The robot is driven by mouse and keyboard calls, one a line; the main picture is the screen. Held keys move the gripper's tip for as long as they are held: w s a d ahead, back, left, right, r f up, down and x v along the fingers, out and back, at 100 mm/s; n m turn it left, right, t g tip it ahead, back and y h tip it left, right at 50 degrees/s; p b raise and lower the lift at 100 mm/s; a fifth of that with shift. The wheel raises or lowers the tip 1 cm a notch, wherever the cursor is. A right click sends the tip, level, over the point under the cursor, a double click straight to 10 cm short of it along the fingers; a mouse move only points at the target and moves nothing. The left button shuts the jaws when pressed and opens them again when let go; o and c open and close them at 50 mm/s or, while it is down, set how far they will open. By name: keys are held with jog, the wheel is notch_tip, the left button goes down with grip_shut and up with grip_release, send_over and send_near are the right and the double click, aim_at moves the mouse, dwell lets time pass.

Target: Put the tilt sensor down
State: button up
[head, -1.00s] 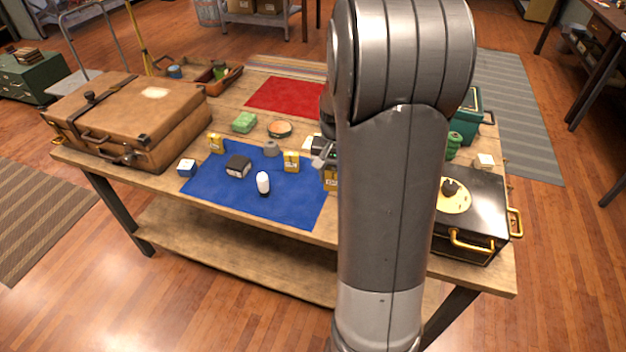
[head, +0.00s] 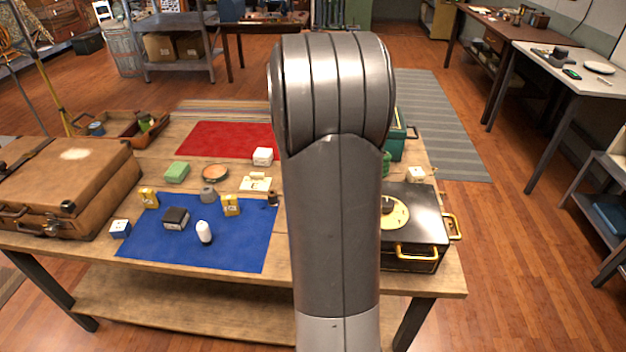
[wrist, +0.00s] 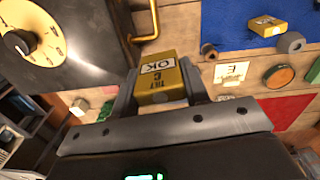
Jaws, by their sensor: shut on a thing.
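The tilt sensor (wrist: 158,76) is a small yellow box with a white OK label and partly readable lettering. In the wrist view it sits between the two fingers of my gripper (wrist: 160,84), which is shut on it. The wooden table top shows beyond it. I cannot tell its height above the table. In the head view my arm hides the gripper and the held sensor. Two similar yellow boxes stand on the blue cloth (head: 255,240) in the head view, one at the left (head: 148,198) and one nearer the middle (head: 230,205).
A black case (head: 425,225) with brass handles and a dial stands right of my arm. A dark block (head: 176,218), white bottle (head: 204,232) and blue-white cube (head: 120,228) are on or beside the cloth. A brown suitcase (head: 60,185) fills the left end.

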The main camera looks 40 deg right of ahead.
jog(key=d+f+m, duration=0.1)
jog(key=d, duration=1.9)
jog(key=w+a+f, duration=0.1)
jog(key=w+f, duration=0.2)
jog(key=f, duration=0.1)
jog(key=w+a+f, duration=0.2)
jog(key=w+f, duration=0.1)
jog(key=w+a+f, duration=0.1)
jog(key=w+f, duration=0.3)
jog(key=shift+w+a+f, duration=0.1)
jog(key=shift+a+f, duration=0.2)
jog(key=shift+f, duration=0.05)
jog(key=shift+w+f, duration=0.1)
jog(key=shift+w, duration=0.05)
jog(key=shift+f, duration=2)
jog(key=shift+a+f, duration=0.1)
jog(key=o, duration=1)
